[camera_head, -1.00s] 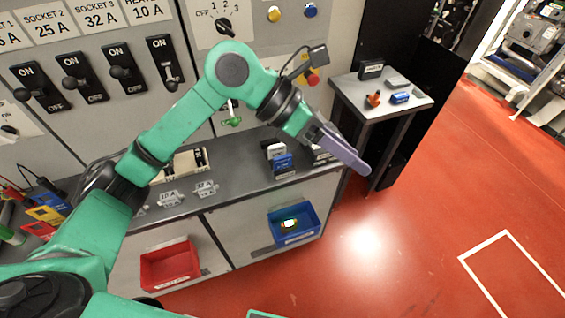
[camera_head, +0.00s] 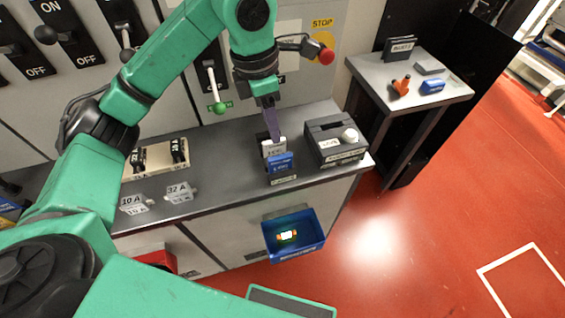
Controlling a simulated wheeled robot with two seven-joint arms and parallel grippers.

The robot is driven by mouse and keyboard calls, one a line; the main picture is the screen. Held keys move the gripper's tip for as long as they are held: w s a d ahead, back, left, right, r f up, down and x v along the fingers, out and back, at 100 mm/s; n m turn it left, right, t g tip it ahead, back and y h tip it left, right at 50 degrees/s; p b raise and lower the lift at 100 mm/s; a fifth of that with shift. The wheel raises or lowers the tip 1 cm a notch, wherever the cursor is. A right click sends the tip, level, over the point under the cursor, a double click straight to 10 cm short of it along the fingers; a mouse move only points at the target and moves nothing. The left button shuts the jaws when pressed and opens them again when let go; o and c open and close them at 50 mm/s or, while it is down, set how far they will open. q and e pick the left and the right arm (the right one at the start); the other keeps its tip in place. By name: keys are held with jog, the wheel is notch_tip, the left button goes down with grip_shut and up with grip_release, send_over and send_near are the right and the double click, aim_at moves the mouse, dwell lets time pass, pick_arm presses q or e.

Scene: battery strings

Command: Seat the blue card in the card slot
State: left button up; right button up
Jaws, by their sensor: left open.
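The blue card (camera_head: 281,163) stands upright with a white card (camera_head: 273,147) close behind it, in a small dark holder (camera_head: 284,180) on the grey counter. My left gripper (camera_head: 274,138) points down from above, its purple fingers just above and behind the cards. It is open, but its finger gap is seen edge-on, and I cannot tell whether it touches a card. A dark box (camera_head: 325,132) with a slot in its top, a white knob and labels stands to the right on the counter; it looks like the card slot. My right gripper is not in view.
A blue bin (camera_head: 294,249) hangs on the counter front below the cards, and a red bin (camera_head: 157,260) is left of it. A side table (camera_head: 384,72) with small items stands at right.

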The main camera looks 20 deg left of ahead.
aim_at(279, 157)
pick_arm(q)
jog(key=f+p, duration=0.1)
jog(key=f, duration=0.3)
jog(key=d+f+p, duration=0.1)
jog(key=f+p, duration=0.1)
jog(key=f, duration=0.2)
jog(key=w+f+p, duration=0.1)
jog(key=f, duration=0.3)
jog(key=shift+d+f+p, duration=0.25)
jog(key=shift+d+p, duration=0.05)
jog(key=shift+f, duration=0.25)
grip_shut()
